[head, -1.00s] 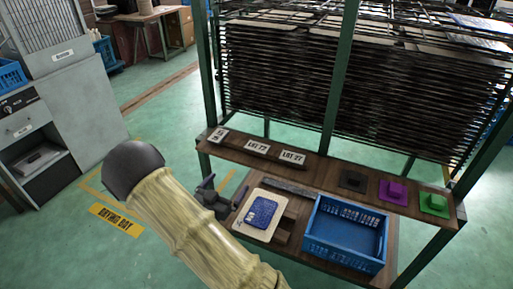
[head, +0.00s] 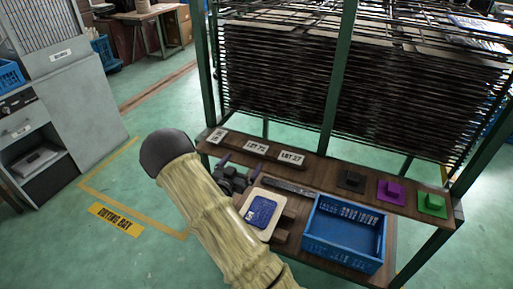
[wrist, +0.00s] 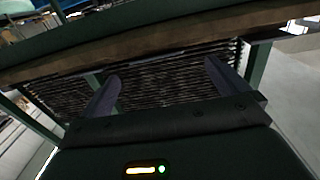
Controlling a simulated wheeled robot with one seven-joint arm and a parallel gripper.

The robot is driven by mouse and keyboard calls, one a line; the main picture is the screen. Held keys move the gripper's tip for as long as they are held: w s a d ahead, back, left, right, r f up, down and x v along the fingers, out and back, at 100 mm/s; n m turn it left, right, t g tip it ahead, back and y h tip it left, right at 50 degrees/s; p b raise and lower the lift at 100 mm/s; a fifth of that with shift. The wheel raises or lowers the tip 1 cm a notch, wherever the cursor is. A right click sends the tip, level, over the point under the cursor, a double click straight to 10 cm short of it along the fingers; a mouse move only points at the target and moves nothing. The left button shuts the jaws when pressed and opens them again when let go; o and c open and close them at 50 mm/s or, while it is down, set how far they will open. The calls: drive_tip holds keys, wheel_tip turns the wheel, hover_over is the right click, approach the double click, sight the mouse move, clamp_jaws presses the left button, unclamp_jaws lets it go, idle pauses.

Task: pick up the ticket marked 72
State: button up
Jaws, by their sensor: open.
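The ticket marked LOT 72 (head: 256,147) is a small pale plate on the wooden upper ledge (head: 325,170), left of centre in the head view. A ticket marked LOT 27 (head: 291,157) lies to its right, and another ticket (head: 217,135), too small to read, to its left. My gripper (head: 238,167) is open and empty, in front of the ledge and below and left of the 72 ticket. In the wrist view its two dark fingers (wrist: 162,75) stand wide apart with nothing between them. No ticket shows there.
A blue crate (head: 344,234) and a white board with a blue card (head: 261,212) lie on the lower shelf. Black (head: 351,181), purple (head: 391,192) and green (head: 432,205) blocks sit along the ledge to the right. Green posts (head: 334,85) frame the dark tray rack (head: 400,95) behind.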

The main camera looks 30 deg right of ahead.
sight(253, 152)
drive_tip(key=shift+w+d+r, duration=0.1)
drive_tip(key=shift+w+d, duration=0.05)
drive_tip(key=shift+d, duration=0.15)
drive_tip(key=x, duration=0.4)
drive_tip(key=shift+s+d+p, duration=0.25)
drive_tip(key=shift+d+p, duration=0.15)
drive_tip(key=shift+d, duration=0.1)
drive_tip(key=shift+a, duration=0.15)
drive_tip(key=c, duration=0.9)
